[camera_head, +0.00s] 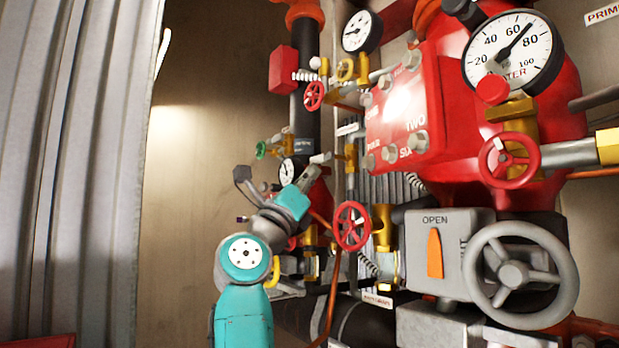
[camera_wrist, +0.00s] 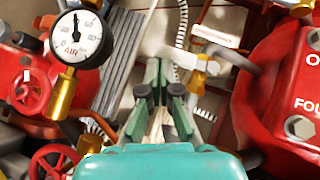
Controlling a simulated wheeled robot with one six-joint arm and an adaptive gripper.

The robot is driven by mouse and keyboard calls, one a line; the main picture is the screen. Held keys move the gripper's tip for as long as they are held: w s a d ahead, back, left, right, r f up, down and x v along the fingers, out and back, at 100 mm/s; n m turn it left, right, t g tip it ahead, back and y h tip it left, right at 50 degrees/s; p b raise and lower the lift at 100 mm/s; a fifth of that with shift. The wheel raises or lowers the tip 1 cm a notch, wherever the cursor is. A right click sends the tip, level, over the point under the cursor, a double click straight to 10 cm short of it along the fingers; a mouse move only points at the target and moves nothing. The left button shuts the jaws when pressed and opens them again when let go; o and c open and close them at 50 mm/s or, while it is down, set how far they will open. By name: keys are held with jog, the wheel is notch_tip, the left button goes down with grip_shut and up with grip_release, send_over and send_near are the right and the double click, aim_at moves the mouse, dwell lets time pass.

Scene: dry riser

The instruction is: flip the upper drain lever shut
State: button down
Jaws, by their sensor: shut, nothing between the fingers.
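A short pale grey lever (camera_head: 322,157) sticks out to the left from a slim brass valve (camera_head: 351,158) in the middle of the head view; it looks like the upper drain lever. In the wrist view the lever (camera_wrist: 182,60) lies nearly level, left of its brass valve (camera_wrist: 207,66). My gripper (camera_head: 309,178) is shut and empty, just below and left of the lever. In the wrist view my green fingers (camera_wrist: 165,75) end close to the lever's free end. I cannot tell whether they touch it.
A red handwheel (camera_head: 351,226) sits below the lever, and a red body with a bolted cover (camera_head: 405,115) stands to the right. A pressure gauge (camera_wrist: 80,39) and red handwheel (camera_wrist: 32,93) are left in the wrist view. Free room lies before the bare wall (camera_head: 200,130).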

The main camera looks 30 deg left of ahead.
jog(key=v, duration=1.2)
dwell(0.6)
